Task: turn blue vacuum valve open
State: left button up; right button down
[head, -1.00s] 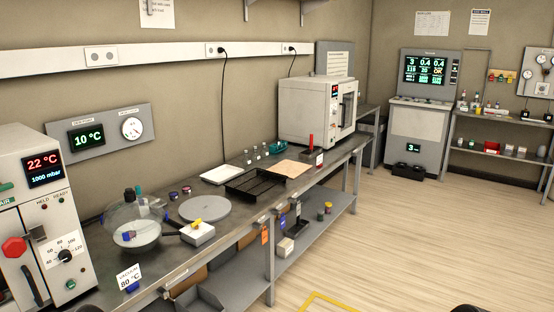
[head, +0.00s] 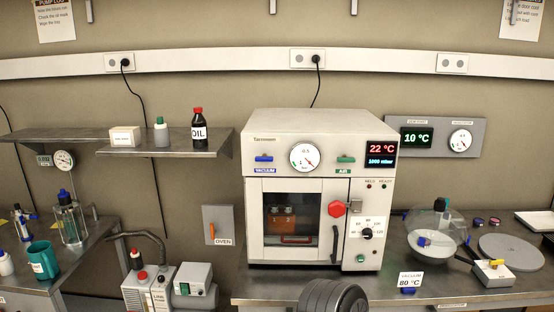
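The blue vacuum valve (head: 264,158) is a small bar handle on the upper left front of the white oven (head: 320,130). Its handle lies level, above a blue VACUUM label (head: 265,170). A round gauge (head: 305,157) sits to its right, then a green valve (head: 346,159) over an AIR label. The oven display (head: 381,154) reads 22 °C and 1000 mbar. Neither gripper is in view. A dark rounded part, seemingly of my own arm, shows at the bottom centre, below the oven.
The oven door has a window (head: 291,214), a red knob (head: 336,209) and a dark handle. A shelf (head: 170,145) with bottles is on the left wall. A pump (head: 150,288) with a hose stands lower left. A glass desiccator (head: 436,232) and grey disc (head: 511,248) are on the right bench.

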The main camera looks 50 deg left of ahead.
aim_at(264, 158)
jog(key=u, duration=1.55)
